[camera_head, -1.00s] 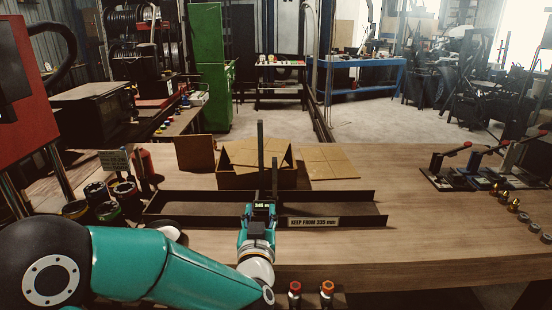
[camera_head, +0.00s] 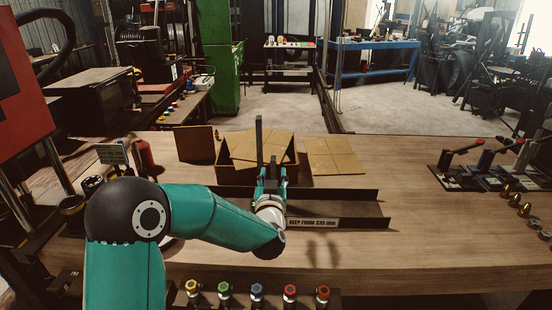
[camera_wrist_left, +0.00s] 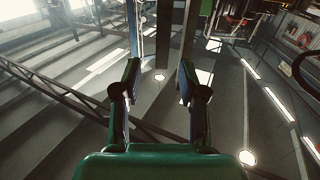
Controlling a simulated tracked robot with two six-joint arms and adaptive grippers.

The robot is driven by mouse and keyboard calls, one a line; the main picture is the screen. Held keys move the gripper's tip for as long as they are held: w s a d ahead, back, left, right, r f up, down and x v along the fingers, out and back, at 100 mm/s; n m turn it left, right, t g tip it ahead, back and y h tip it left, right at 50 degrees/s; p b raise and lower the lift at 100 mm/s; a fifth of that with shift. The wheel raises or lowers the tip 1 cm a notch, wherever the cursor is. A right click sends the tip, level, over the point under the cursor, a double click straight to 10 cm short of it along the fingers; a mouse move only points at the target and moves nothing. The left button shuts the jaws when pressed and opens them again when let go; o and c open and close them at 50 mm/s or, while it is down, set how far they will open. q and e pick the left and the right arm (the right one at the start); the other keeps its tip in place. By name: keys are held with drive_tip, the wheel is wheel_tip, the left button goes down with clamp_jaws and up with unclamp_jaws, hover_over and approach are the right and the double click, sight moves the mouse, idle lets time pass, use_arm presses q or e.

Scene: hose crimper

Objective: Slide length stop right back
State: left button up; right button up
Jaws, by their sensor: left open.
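The length stop (camera_head: 259,140) shows as a dark upright post rising from the long dark trough (camera_head: 350,193) on the wooden bench. Its lower part is hidden behind my left gripper (camera_head: 270,177), which is at the trough, just right of the post's foot. The fingers are small and partly hidden by the wrist in the head view. In the left wrist view my left gripper (camera_wrist_left: 158,82) is open, its two fingers apart, with dark upright bars beyond them. I cannot tell whether the fingers touch the stop. My right gripper is not in view.
A "KEEP FROM 335 mm" plate (camera_head: 313,222) is on the trough's front. A cardboard box (camera_head: 257,160) stands behind it, with flat cardboard (camera_head: 335,157) to its right. Coloured buttons (camera_head: 257,292) line the front. Lever tools (camera_head: 470,170) stand at the right.

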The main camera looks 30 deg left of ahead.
sight(273, 167)
use_arm(q)
drive_tip(key=p+x, duration=0.2)
drive_tip(key=x, duration=0.4)
drive_tip(key=shift+w+a, duration=0.15)
drive_tip(key=shift+a, duration=0.1)
clamp_jaws()
